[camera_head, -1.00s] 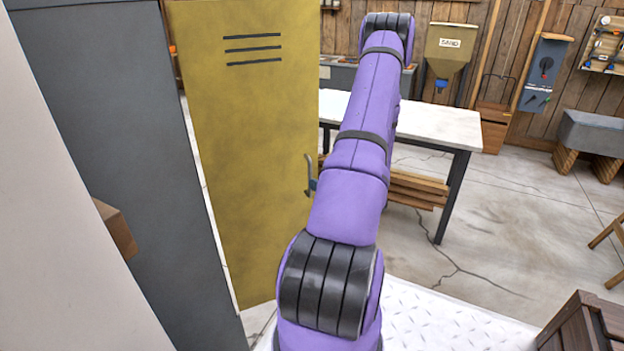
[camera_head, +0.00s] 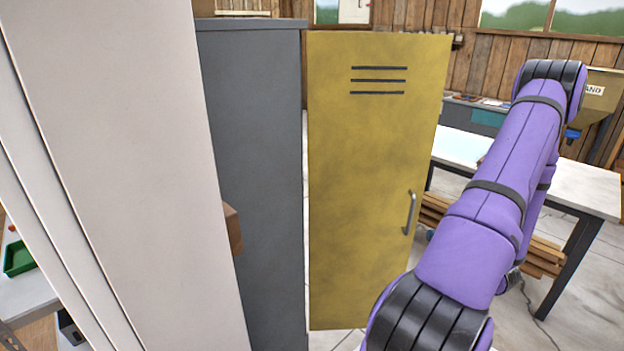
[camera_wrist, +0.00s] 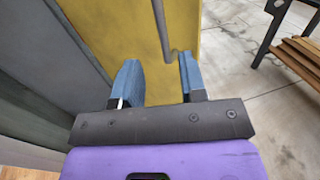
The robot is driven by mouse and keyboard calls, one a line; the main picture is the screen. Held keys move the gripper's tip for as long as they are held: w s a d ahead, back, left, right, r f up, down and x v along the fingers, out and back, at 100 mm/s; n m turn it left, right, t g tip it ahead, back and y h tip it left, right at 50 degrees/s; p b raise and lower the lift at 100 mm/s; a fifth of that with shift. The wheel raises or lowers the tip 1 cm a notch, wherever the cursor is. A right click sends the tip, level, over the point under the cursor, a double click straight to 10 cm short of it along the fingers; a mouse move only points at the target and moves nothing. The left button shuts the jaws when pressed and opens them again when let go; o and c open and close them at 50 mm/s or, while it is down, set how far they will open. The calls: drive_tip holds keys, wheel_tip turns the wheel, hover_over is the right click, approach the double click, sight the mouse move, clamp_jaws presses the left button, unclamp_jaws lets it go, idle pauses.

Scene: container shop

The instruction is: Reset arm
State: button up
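The purple arm is mine and crosses the right side of the head view. My gripper (camera_wrist: 157,60) shows in the wrist view with its two blue fingers apart and nothing held between them. The yellow locker door (camera_head: 365,190) stands open beside the grey locker (camera_head: 258,150). Its upright metal handle (camera_head: 409,212) is near the door's right edge. In the wrist view the handle (camera_wrist: 161,28) lies ahead of the fingers, close to the right one; I cannot tell whether they touch. The gripper is hidden behind my arm in the head view.
A white-topped table (camera_head: 575,185) with dark legs stands behind my arm, with wooden planks (camera_head: 545,258) below it. A pale panel (camera_head: 120,150) fills the left, with a brown box (camera_head: 232,228) at its edge. A green tray (camera_head: 18,258) is far left.

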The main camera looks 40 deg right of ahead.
drive_tip(key=w+a+r+n+g+y, duration=0.5)
drive_tip(key=w+a+r+n+y, duration=0.3)
drive_tip(key=a, duration=0.4)
drive_tip(key=w+a+r+n+g+y, duration=0.4)
drive_tip(key=w+a+r+n+y, duration=0.3)
drive_tip(key=a+r+n, duration=0.45)
drive_tip(key=s+a+r+n+g+h, duration=0.1)
drive_tip(key=s+a+r+n+h, duration=0.4)
drive_tip(key=a+r+n, duration=0.2)
drive_tip(key=s+a+r+n+g+h, duration=0.2)
drive_tip(key=s+a+r+n+h, duration=0.4)
drive_tip(key=a+n, duration=0.5)
drive_tip(key=shift+a+r+n, duration=0.2)
drive_tip(key=shift+r+n, duration=0.25)
drive_tip(key=shift+r, duration=0.2)
drive_tip(key=shift+d, duration=0.1)
